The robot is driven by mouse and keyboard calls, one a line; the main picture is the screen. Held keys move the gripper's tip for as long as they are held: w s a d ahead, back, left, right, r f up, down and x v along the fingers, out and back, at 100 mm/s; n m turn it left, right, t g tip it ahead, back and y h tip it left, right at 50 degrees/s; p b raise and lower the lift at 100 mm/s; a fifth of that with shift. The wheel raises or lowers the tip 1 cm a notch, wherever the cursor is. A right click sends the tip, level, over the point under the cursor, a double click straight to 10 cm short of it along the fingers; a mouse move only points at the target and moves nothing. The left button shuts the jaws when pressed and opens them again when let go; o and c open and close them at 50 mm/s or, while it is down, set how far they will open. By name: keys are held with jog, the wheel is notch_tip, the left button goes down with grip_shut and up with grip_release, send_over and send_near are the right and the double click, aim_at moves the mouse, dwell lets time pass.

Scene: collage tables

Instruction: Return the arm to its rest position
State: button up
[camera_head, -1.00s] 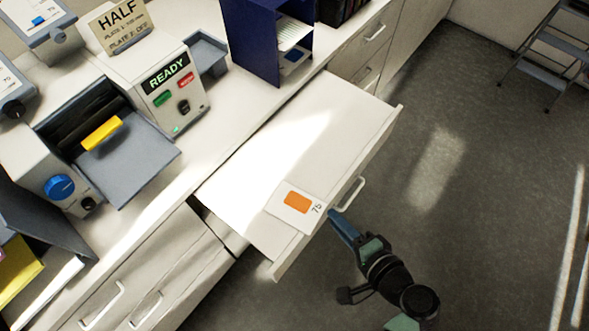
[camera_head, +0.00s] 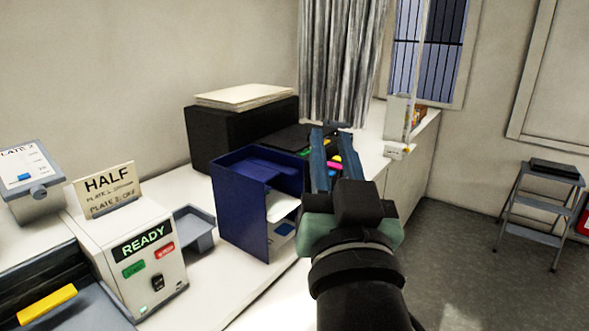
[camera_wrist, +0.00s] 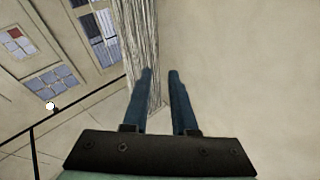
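My gripper (camera_head: 326,160) is raised in front of the counter, in the middle of the head view, with its blue fingers pointing up and away. In the wrist view the two fingers of my gripper (camera_wrist: 160,75) stand apart with a gap between them and nothing in it. Behind the gap are the grey curtain (camera_wrist: 140,30) and the bare wall (camera_wrist: 240,70). My gripper touches nothing that I can see. My forearm hides part of the counter front and floor.
A blue open-fronted box (camera_head: 240,215) stands on the counter left of my gripper. The READY machine (camera_head: 140,255) with its HALF sign (camera_head: 105,190) is further left. A black box (camera_head: 215,140) stands behind. A step stool (camera_head: 545,210) stands on the open floor at right.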

jog(key=s+a+r+t+b, duration=0.1)
jog(key=s+a+r+t, duration=0.1)
jog(key=s+r, duration=0.3)
jog(key=s+a+r+n+t+b, duration=0.1)
jog(key=s+a+r+t, duration=0.1)
jog(key=s+r, duration=0.4)
jog(key=shift+s+r+t+b, duration=0.25)
jog(key=shift+r+t+b, duration=0.05)
jog(key=shift+t, duration=0.6)
